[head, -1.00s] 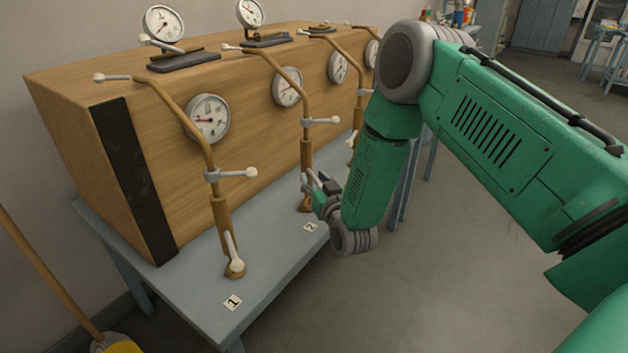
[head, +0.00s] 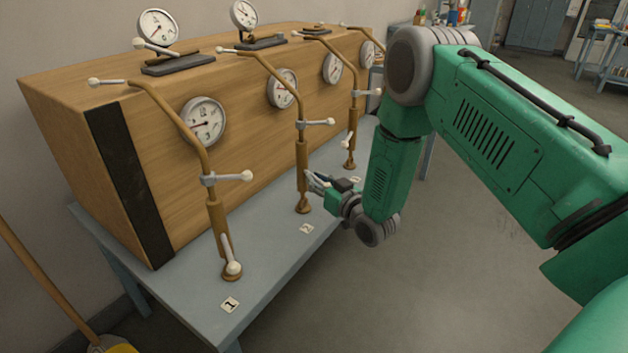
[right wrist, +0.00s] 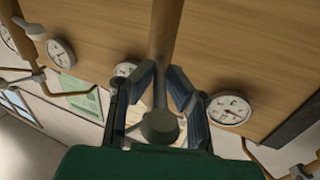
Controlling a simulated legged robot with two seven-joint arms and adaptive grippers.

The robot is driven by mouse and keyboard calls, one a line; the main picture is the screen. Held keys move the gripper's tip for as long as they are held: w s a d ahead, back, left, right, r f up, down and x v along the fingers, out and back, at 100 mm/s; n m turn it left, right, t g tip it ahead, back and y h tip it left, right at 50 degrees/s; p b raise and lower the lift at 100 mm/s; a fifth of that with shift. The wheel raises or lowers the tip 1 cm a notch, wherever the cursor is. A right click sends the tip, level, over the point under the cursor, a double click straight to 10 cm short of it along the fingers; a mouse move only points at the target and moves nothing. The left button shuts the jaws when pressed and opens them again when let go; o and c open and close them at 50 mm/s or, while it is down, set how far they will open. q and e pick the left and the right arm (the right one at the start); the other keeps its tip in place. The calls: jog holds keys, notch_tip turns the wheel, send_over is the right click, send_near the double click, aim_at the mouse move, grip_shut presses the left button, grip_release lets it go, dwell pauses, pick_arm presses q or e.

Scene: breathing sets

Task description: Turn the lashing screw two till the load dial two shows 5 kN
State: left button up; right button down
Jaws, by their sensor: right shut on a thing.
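Lashing screw two (head: 302,160) is a brown upright rod with a bent top, standing on the bench behind the label 2 (head: 306,229). My right gripper (head: 318,184) is at its lower part, shut on its handle. In the right wrist view the two fingers (right wrist: 160,100) stand either side of the handle, whose grey knob (right wrist: 160,126) faces the camera. Load dial two (head: 283,88) is a round white gauge on the wooden box behind the screw. Its needle is too small to read surely. My left gripper is not in view.
Lashing screw one (head: 210,175) with its dial (head: 203,121) stands to the left, and another screw (head: 352,110) to the right. The wooden box (head: 160,160) fills the bench behind them. A broom (head: 40,275) leans at the lower left.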

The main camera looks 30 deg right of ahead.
jog(key=c, duration=1.6)
grip_release()
jog(key=shift+d, duration=0.1)
jog(key=shift+s, duration=0.5)
jog(key=s, duration=1.1)
jog(key=shift+d, duration=0.45)
jog(key=shift+f, duration=0.1)
